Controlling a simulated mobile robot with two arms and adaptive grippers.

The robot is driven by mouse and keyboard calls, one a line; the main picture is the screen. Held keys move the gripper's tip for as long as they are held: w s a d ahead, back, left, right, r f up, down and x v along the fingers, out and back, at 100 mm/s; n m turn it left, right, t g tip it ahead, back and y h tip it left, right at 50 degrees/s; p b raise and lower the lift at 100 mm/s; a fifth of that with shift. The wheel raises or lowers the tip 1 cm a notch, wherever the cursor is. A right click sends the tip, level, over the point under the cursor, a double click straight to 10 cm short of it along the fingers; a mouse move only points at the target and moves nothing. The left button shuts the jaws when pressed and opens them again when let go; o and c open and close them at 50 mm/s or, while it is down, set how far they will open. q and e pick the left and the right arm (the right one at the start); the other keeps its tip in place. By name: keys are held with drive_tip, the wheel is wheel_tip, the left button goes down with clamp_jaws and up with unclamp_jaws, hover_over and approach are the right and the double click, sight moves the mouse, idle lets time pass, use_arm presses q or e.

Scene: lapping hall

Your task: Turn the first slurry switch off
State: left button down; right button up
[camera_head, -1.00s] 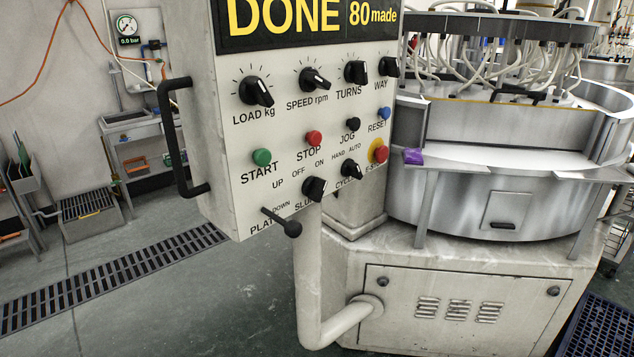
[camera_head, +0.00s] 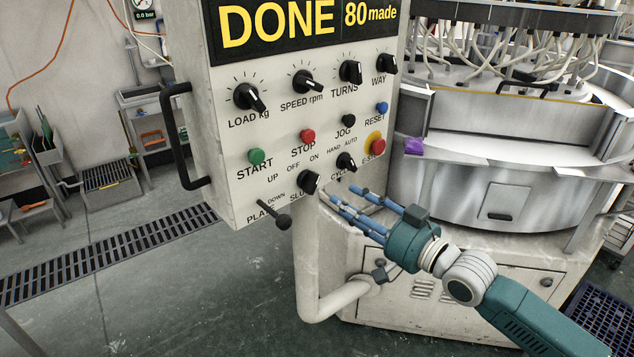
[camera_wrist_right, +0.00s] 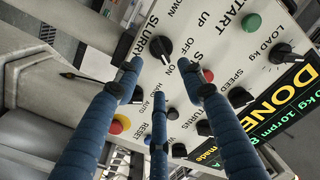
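The slurry switch is a black rotary knob (camera_head: 308,182) low on the control panel (camera_head: 232,205), below OFF and ON labels. Its pointer appears to lean toward ON. In the right wrist view the slurry knob (camera_wrist_right: 160,47) sits beyond the fingertips. My right gripper (camera_head: 343,202) has blue fingers, spread and empty, just right of and slightly below the knob, with a visible gap in the head view. In the right wrist view the gripper (camera_wrist_right: 160,82) is open, and no contact with the knob can be made out. My left gripper is out of view.
The cycle knob (camera_head: 346,162) and red emergency stop (camera_head: 376,144) sit close above the right fingers. The plate lever (camera_head: 277,220) sticks out at lower left. A pipe (camera_head: 308,270) runs below the panel. The lapping machine (camera_head: 480,190) stands behind my right arm.

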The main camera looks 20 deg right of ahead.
sight(318, 183)
drive_tip(key=p+x, duration=0.2)
drive_tip(key=x, duration=0.6)
drive_tip(key=shift+w+a+r, duration=0.1)
drive_tip(key=shift+w, duration=0.3)
drive_tip(key=shift+w+a, duration=0.2)
drive_tip(key=shift+w, duration=0.2)
clamp_jaws()
